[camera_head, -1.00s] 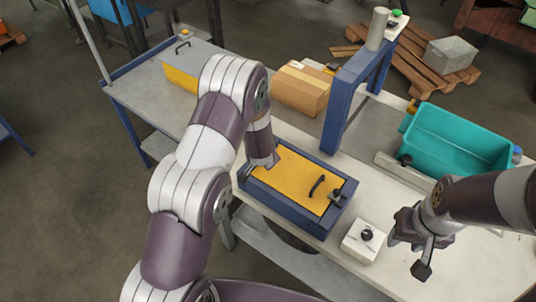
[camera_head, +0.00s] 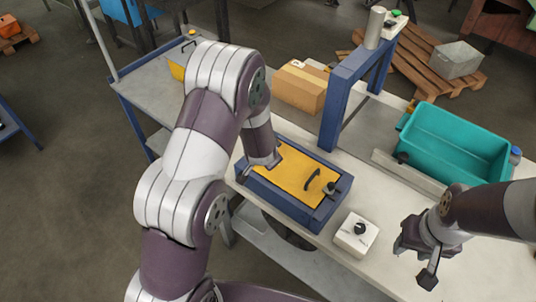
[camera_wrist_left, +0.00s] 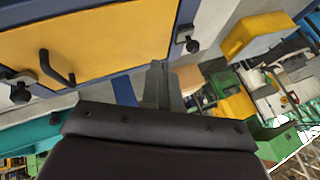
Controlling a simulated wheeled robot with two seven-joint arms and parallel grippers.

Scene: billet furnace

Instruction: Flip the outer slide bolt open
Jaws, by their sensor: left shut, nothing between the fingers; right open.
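The blue box (camera_head: 282,208) with a yellow lid (camera_head: 297,172) sits on the light bench. A black handle (camera_head: 312,180) is near the lid's right end, with a black bolt knob (camera_head: 331,188) beside it. In the left wrist view, that knob (camera_wrist_left: 20,94) is at the far left, and a second black bolt knob (camera_wrist_left: 191,45) is at the other lid edge, hidden in the head view. My left gripper (camera_head: 264,165) is shut and empty at the lid's left end. Its fingers (camera_wrist_left: 158,84) are close to the second knob; contact is unclear. My right gripper (camera_head: 414,262) is open and empty, over the bench's front right.
A white dial box (camera_head: 357,235) stands right of the blue box. A blue post frame (camera_head: 336,110) and a cardboard box (camera_head: 299,87) stand behind. A teal bin (camera_head: 455,145) is at the right. A grey side table (camera_head: 140,90) is at the left.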

